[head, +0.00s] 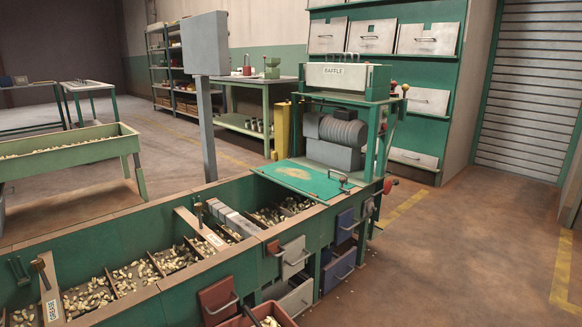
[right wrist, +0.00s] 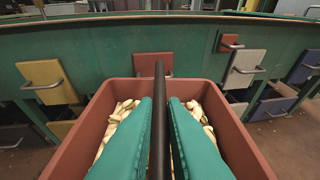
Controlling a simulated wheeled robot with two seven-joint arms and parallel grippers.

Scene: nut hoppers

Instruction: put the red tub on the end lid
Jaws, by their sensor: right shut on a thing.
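The red tub (right wrist: 232,138) fills the lower middle of the right wrist view and holds pale nuts. My right gripper (right wrist: 160,103) has its teal fingers closed on the dark bar handle (right wrist: 160,76) that runs across the tub. In the head view only a corner of the tub (head: 285,314) shows at the bottom edge, in front of the hopper row. The end lid (head: 318,183) is a flat teal lid with a worn tan patch and a small bar handle, lying closed at the far end of the row. It looks bare. My left gripper is not in view.
The open hopper bins (head: 130,278) hold nuts between dividers. Drawers with handles (head: 295,255) stick out of the row's front face. The baffle machine (head: 343,77) stands behind the end lid. A grey box on a post (head: 204,45) rises behind the row. Floor at right is clear.

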